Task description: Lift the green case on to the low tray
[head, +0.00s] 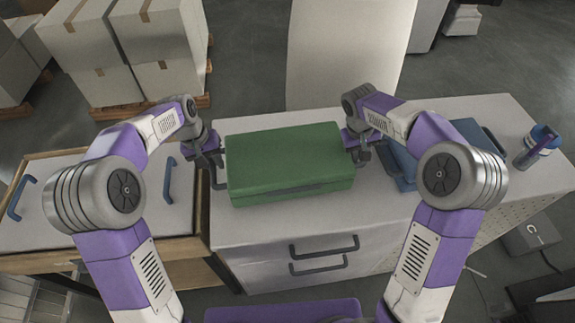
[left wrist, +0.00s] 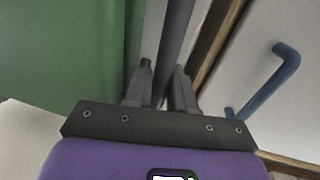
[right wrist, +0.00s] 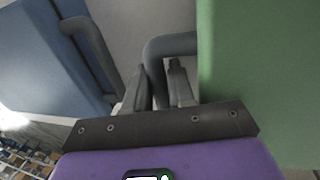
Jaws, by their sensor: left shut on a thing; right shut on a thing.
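The green case (head: 290,160) is level over the white cabinet top, in the middle of the head view; I cannot tell whether it touches the top. My left gripper (head: 213,160) is shut on the grey handle at the case's left end, seen in the left wrist view as a grey bar (left wrist: 176,45) between the fingers. My right gripper (head: 359,154) is shut on the handle at its right end, a grey bar in the right wrist view (right wrist: 172,45). The low tray (head: 186,212), pale with blue handles and a wooden surround, lies left of the cabinet, partly hidden by my left arm.
A blue case (head: 404,165) stands right of the green case, partly behind my right arm. A bottle-like blue and white object (head: 538,143) is at the cabinet's right end. Boxes (head: 125,45) are stacked on pallets at the back left. The cabinet front has grey handles (head: 322,248).

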